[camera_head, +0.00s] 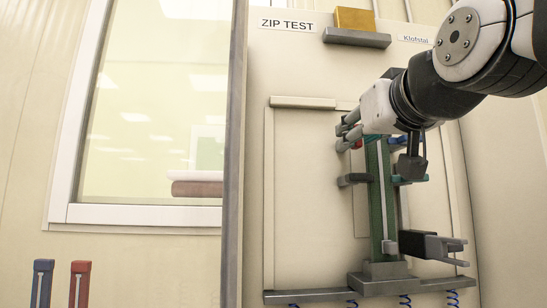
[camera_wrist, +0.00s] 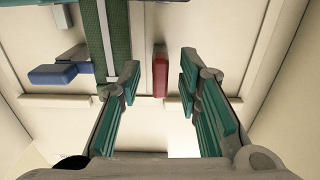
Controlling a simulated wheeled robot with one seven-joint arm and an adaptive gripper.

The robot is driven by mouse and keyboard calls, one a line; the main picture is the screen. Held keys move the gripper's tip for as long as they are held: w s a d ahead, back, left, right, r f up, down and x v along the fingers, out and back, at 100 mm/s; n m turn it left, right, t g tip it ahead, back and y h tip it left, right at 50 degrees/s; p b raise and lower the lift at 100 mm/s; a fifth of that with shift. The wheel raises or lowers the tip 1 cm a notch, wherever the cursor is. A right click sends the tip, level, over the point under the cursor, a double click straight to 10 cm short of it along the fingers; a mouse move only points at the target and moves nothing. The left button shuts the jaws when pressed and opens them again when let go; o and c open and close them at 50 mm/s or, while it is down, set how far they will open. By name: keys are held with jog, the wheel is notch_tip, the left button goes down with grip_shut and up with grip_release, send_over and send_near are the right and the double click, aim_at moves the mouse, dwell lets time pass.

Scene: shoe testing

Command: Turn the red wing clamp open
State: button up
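The red wing clamp (camera_wrist: 160,75) shows in the wrist view as an upright red bar, right of the green vertical strip (camera_wrist: 118,38). My gripper (camera_wrist: 159,68) is open, with one green-padded finger on each side of the red clamp. Gaps show on both sides, and I see no contact. I cannot tell how deep the clamp sits between the fingertips. In the head view only a small red bit (camera_head: 358,144) shows beside my gripper, which hides most of the clamp. The green strip (camera_head: 376,205) stands upright on the test rig below.
A blue clamp (camera_wrist: 62,74) lies left of the green strip in the wrist view. In the head view, dark clamps (camera_head: 353,180) (camera_head: 430,244) stick out from the rig. A grey base rail (camera_head: 320,295) runs below. A blue and a red strip stand at lower left.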

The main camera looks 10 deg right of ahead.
jog(key=s, duration=1.2)
dwell(0.4)
